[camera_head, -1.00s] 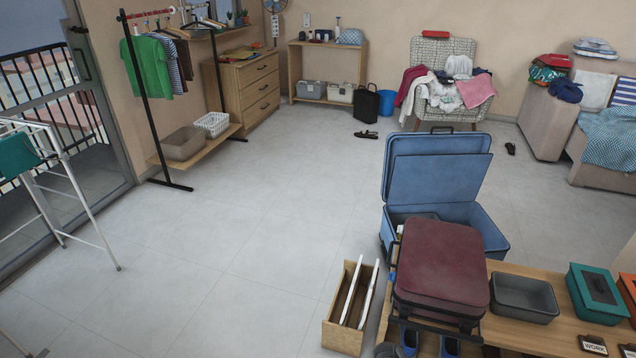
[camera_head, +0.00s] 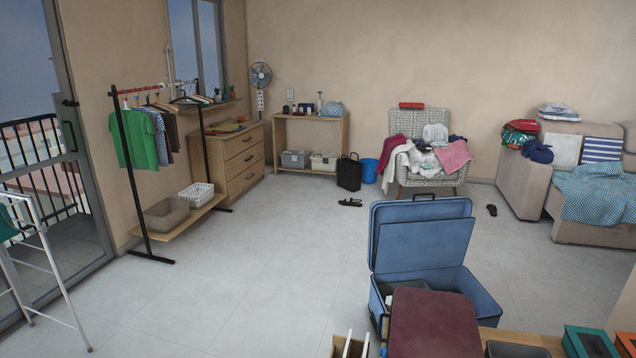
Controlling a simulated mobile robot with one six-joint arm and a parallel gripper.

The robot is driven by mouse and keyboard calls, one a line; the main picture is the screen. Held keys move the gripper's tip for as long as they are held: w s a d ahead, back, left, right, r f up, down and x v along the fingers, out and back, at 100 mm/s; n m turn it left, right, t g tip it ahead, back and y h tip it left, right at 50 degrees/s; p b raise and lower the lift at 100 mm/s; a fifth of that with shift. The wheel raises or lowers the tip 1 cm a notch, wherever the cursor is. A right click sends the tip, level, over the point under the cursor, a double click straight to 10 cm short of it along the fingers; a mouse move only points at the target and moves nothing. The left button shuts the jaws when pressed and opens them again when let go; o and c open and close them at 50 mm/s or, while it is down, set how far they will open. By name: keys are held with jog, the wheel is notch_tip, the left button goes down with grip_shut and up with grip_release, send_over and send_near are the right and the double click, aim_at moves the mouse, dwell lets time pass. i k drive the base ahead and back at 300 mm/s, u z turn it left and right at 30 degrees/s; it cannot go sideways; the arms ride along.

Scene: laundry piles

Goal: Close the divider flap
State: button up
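My gripper is not in view.
A wooden bench (camera_head: 540,342) runs along the bottom right, holding a grey tray (camera_head: 515,350) and a green box (camera_head: 590,342). A wooden bin with white panels (camera_head: 348,346) is cut off at the bottom. The floor left of the suitcase is clear.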

aim_at(416, 245)
jog(key=u, duration=1.15)
jog(key=i, duration=4)
jog(key=u, duration=0.05)
